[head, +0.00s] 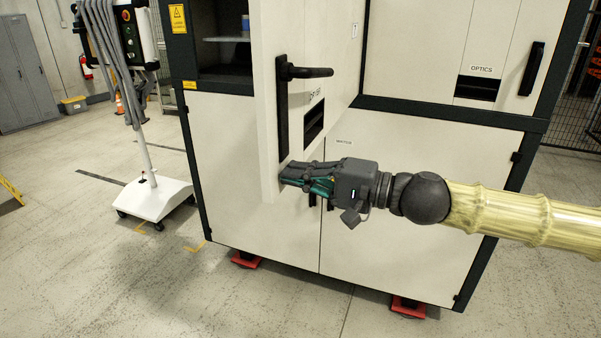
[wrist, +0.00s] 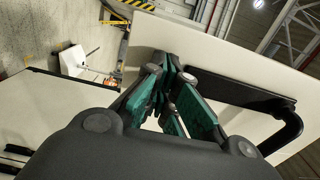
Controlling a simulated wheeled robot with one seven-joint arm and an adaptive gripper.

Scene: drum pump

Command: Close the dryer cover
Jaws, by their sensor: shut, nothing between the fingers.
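The dryer cover (head: 340,60) is a cream door panel swung open from the cabinet, its free edge towards me. It bears a black handle (head: 282,110) with a lever sticking out to the right, a dark slot and a label that is partly hidden. My gripper (head: 288,174) is shut and empty at the cover's lower part, just below the handle plate. In the wrist view the closed fingertips (wrist: 172,66) lie close against the cover (wrist: 200,45), with the handle (wrist: 285,130) to their right. I cannot tell if they touch it.
The cabinet's open bay (head: 222,55) shows a shelf with a blue and white item. A closed optics door (head: 485,50) is at the right, lower panels (head: 400,220) below. A white-based control stand (head: 155,198) stands at left. The floor in front is clear.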

